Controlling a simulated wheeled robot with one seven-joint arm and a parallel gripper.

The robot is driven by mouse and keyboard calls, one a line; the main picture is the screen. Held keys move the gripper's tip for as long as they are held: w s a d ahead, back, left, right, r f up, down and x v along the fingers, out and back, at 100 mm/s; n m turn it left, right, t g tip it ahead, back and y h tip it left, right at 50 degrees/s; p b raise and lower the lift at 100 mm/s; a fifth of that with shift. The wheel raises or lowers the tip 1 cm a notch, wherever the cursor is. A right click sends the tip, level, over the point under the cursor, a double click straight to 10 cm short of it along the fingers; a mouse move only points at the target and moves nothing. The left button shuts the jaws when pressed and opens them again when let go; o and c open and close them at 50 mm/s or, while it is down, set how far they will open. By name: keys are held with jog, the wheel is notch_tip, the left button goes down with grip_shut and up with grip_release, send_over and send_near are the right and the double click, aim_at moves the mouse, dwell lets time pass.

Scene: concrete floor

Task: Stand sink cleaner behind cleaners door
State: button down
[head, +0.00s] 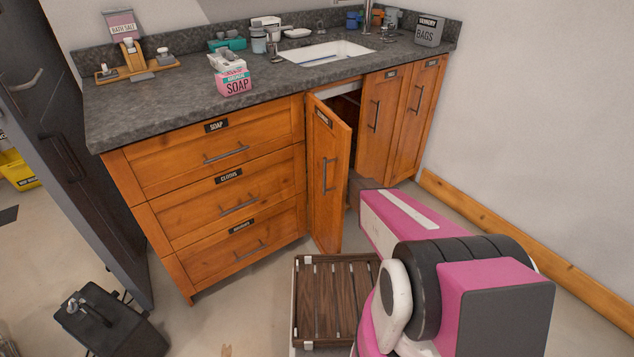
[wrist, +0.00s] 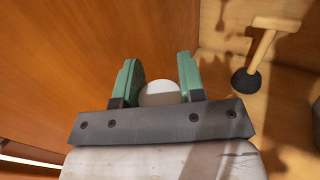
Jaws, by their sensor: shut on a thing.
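My gripper (wrist: 157,68) shows in the wrist view with its two green fingers shut on a white rounded thing, taken as the sink cleaner (wrist: 160,92). Only the pale top of it shows, so its label and base are hidden. In the head view my arm reaches toward the open cabinet under the sink, and my gripper is hidden there. The cabinet door (head: 328,180), taken as the cleaners door, stands swung open; its small label is too blurred to read. In the wrist view a wooden panel (wrist: 60,70) fills the left side, close to the gripper.
A plunger-like thing with a dark round end (wrist: 245,82) is right of my gripper. Closed drawers (head: 235,200) are left of the open door, closed doors (head: 400,115) right. The counter (head: 140,115) holds a soap pack (head: 232,82) and a sink (head: 325,52). A black box (head: 110,325) is on the floor.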

notch_tip(320, 180, down, 7)
jog(key=shift+f, duration=0.15)
dwell(0.4)
jog(key=shift+f, duration=0.2)
jog(key=c, duration=0.7)
grip_release()
jog(key=shift+r, duration=0.15)
jog(key=v, duration=1.2)
